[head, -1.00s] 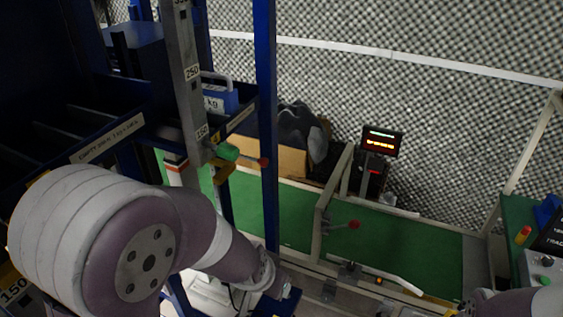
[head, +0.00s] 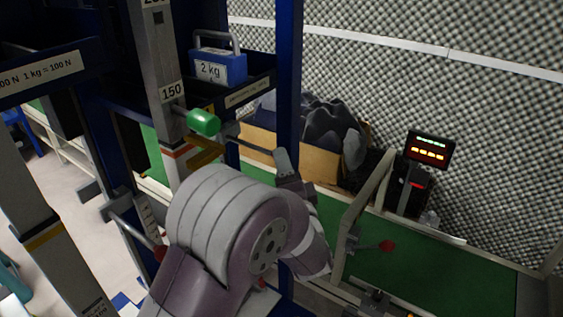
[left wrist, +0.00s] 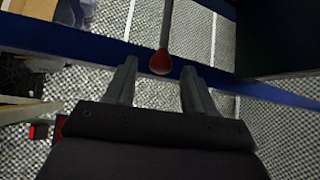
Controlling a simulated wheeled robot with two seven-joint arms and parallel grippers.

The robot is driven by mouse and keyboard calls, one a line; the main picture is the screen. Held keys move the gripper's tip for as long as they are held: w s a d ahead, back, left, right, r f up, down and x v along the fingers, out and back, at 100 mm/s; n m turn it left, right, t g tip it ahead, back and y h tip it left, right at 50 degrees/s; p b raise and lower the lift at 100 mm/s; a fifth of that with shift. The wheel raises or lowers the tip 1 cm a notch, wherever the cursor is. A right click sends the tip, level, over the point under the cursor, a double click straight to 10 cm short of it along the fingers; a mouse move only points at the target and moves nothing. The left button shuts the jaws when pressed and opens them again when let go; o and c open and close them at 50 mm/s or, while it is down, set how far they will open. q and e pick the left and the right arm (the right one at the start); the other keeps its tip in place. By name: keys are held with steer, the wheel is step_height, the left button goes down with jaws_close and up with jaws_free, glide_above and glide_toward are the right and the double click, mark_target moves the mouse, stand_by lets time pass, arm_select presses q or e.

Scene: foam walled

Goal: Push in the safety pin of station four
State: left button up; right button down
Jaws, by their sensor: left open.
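A rod with a red ball knob (left wrist: 160,63) shows in the left wrist view, in line with the gap between the fingers of my left gripper (left wrist: 157,88). The fingers are apart and not closed on the knob. In the head view my left gripper (head: 283,158) is at the blue post, at the end of the thin grey rod (head: 255,149); the knob is hidden there. A green knob (head: 204,122) sticks out of the scaled upright (head: 166,105) left of that rod. No station number is readable, so I cannot tell which part is station four's pin.
A blue 2 kg weight (head: 217,67) stands on the blue shelf. A cardboard box (head: 290,160) with dark foam and a lit display (head: 429,149) are behind.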

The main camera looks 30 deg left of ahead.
mark_target(248, 146)
arm_select(q)
steer(key=shift+x, duration=1.2)
jaws_close()
steer(key=a, duration=0.8)
steer(key=shift+w+a+r, duration=0.15)
steer(key=shift+w+a, duration=0.15)
steer(key=shift+c, duration=1.2)
jaws_free()
steer(key=shift+o, duration=1.2)
steer(key=shift+a, duration=0.2)
steer(key=shift+d, duration=0.15)
